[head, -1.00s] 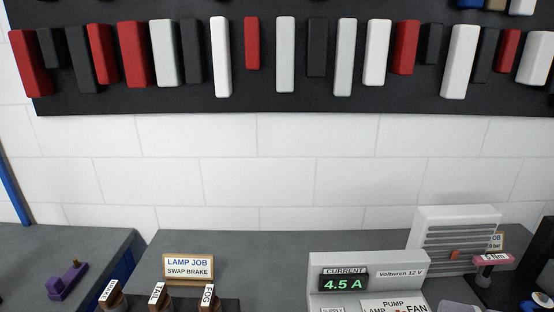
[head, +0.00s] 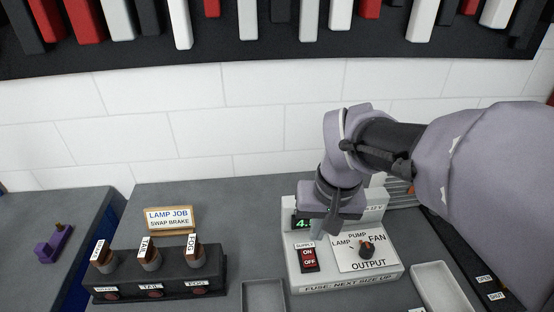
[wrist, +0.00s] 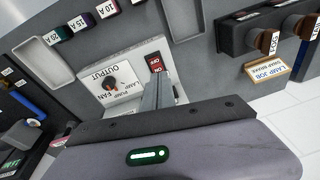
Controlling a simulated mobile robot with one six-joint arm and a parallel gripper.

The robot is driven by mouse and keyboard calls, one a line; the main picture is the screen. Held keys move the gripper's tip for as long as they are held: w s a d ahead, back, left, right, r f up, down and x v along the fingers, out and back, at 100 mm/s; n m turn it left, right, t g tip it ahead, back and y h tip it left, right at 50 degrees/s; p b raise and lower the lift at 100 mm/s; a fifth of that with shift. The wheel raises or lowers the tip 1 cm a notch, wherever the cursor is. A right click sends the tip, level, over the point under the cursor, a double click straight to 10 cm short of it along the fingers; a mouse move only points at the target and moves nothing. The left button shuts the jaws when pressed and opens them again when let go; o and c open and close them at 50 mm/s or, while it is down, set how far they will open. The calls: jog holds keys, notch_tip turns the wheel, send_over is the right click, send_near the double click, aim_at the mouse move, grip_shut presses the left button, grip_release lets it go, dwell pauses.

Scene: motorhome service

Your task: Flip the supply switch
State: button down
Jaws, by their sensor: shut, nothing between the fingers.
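The supply switch (head: 308,257) is a red rocker marked ON and OFF, on the left of the light grey power unit (head: 345,285). In the wrist view the switch (wrist: 157,65) is partly covered by my fingers. My gripper (head: 318,234) points down over the unit, close to the switch. In the wrist view my gripper (wrist: 157,80) shows its fingers together and empty, with the tips at the switch's edge. I cannot tell whether they touch it. The green display (head: 301,224) is mostly hidden behind my gripper.
The output knob (head: 366,249) sits right of the switch. A dark lamp block (head: 160,272) with several labelled plugs stands to the left, in front of the lamp job sign (head: 170,218). Empty grey trays (head: 263,297) lie in front. My arm covers the right side.

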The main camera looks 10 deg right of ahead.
jog(key=n+g+p, duration=0.1)
jog(key=g+p, duration=0.1)
send_over(312, 262)
notch_tip(312, 262, down, 3)
jog(key=shift+w+h, duration=0.3)
jog(key=shift+f, duration=0.1)
notch_tip(312, 262, down, 14)
jog(key=b, duration=0.5)
jog(key=shift+s, duration=0.15)
jog(key=f+b, duration=0.1)
jog(key=b, duration=0.1)
jog(key=shift+f+t+b, duration=0.1)
jog(key=shift+t+b, duration=0.2)
jog(key=shift+t, duration=0.1)
jog(key=shift+s+r, duration=0.3)
jog(key=shift+s, duration=0.1)
jog(key=shift+w, duration=0.1)
